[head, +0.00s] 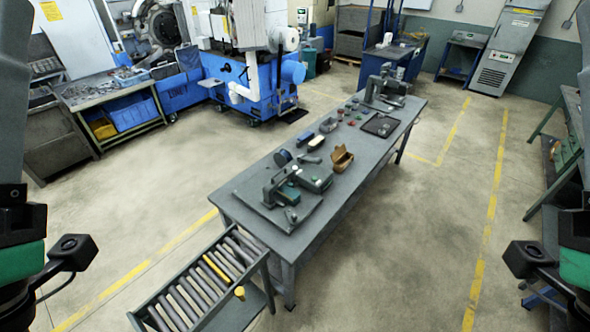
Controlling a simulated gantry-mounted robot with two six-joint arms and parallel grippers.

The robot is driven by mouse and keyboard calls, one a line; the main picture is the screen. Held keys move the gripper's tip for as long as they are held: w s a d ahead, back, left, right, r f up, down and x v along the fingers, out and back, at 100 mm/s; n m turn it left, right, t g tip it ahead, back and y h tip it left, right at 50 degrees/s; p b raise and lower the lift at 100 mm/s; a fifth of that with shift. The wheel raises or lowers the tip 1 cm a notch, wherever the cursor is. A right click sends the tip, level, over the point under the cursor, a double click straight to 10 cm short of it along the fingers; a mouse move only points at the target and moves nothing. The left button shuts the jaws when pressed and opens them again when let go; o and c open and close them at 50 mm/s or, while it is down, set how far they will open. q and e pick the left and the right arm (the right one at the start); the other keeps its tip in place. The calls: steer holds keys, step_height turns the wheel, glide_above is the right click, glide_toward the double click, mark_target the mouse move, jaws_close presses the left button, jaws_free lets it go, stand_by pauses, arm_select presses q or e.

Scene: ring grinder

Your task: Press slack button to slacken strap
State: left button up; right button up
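A grey bench machine (317,178) with a lever-like arm stands on a dark plate (250,208) at the near end of the long grey table (345,190). A small green part sits on it. I cannot make out a slack button or a strap at this size. My left and right arms show only at the picture's left and right edges, well apart from the table. Each has a black bracket-like part pointing inward. The fingertips of both grippers are not visible.
A roller conveyor (240,292) adjoins the table's near end. An open brown box (342,158), several small parts and a dark tray (381,125) lie along the table. Another machine (385,90) stands at the far end. The floor right of the table is clear.

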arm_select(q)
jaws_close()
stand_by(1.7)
